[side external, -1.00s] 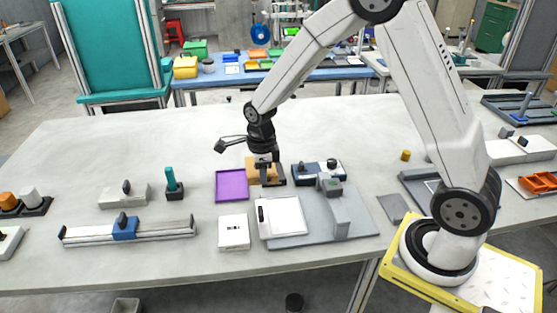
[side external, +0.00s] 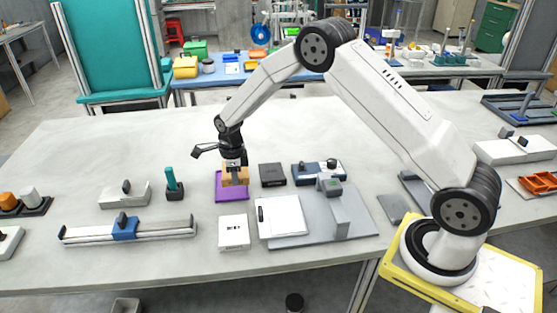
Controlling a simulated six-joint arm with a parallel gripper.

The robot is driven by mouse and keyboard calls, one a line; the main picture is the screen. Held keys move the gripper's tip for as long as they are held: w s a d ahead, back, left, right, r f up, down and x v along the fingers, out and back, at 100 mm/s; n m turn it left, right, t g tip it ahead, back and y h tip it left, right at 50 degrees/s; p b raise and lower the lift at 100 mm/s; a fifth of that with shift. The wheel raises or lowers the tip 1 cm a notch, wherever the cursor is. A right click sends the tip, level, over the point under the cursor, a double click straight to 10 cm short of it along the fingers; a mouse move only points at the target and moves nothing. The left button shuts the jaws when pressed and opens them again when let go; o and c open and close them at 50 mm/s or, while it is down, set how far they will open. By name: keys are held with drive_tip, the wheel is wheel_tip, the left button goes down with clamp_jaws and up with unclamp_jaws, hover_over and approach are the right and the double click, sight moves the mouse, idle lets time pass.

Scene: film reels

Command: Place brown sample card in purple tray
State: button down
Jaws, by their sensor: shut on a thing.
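The brown sample card (side external: 242,178) is in my gripper (side external: 234,179), which is shut on it. Card and gripper are over the purple tray (side external: 223,197), near its upper part. The tray lies flat on the pale table. The card hides part of the tray. I cannot tell whether the card touches the tray floor or hangs just above it.
A black block (side external: 273,175) is right of the tray, and a white box (side external: 234,232) is in front. A grey plate with a white pad (side external: 282,216) lies front right. A teal-handled tool (side external: 171,183) stands left. Table behind the tray is clear.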

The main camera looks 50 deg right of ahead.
sight(232, 197)
drive_tip(key=shift+w+f, duration=1.05)
drive_tip(key=shift+f, duration=0.15)
drive_tip(key=shift+w+f, duration=0.25)
drive_tip(key=shift+f, duration=1.6)
drive_tip(key=shift+f, duration=0.15)
drive_tip(key=c, duration=0.7)
unclamp_jaws()
drive_tip(key=shift+o, duration=0.2)
drive_tip(key=shift+r, duration=0.2)
drive_tip(key=shift+r, duration=5.95)
